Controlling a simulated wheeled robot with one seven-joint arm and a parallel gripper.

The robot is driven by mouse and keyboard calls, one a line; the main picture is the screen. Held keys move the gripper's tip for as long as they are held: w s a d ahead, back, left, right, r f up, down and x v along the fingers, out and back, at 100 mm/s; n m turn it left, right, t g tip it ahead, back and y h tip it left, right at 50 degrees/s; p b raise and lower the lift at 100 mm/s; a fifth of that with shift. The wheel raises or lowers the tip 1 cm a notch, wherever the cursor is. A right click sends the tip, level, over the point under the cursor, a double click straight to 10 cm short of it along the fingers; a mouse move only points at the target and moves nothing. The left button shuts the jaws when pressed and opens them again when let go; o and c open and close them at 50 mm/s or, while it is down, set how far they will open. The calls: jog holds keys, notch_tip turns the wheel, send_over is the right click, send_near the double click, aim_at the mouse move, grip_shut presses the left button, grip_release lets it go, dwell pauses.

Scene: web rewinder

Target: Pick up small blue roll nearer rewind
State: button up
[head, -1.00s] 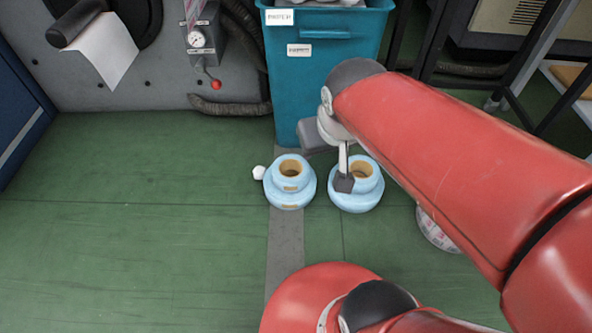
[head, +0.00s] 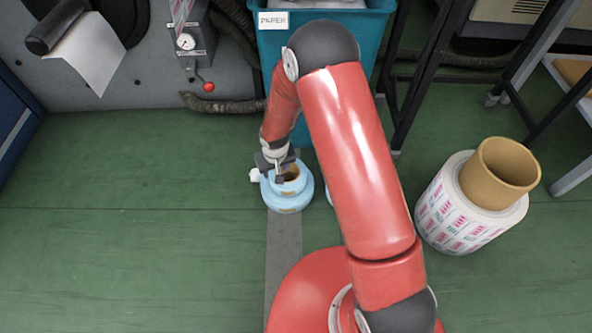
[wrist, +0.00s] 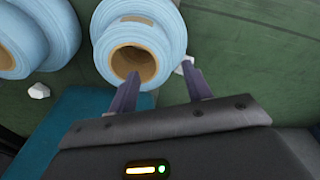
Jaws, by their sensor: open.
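The small blue roll nearer the rewind machine (head: 289,201) stands on the green floor in front of the teal bin, with a brown cardboard core. It fills the upper middle of the wrist view (wrist: 160,35). My gripper (head: 281,174) is open and low over this roll, at its bin side. In the wrist view, one finger of my gripper (wrist: 161,74) overlaps the core opening and the other appears just outside the roll's edge; contact cannot be told. A second blue roll (wrist: 28,38) stands beside it, mostly hidden behind my arm in the head view.
The teal bin (head: 378,35) stands close behind the rolls. A large printed roll with a wide brown core (head: 461,212) stands at the right. A white scrap (head: 254,175) lies left of the blue roll. The floor at the left is clear.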

aim_at(273, 177)
jog(key=f, duration=0.3)
jog(key=w+f+b, duration=0.1)
jog(key=f, duration=0.2)
jog(key=w+a+f, duration=0.1)
jog(key=f, duration=0.2)
jog(key=shift+a+f+b, duration=0.1)
jog(key=shift+f+b, duration=0.1)
jog(key=shift+b, duration=0.15)
grip_shut()
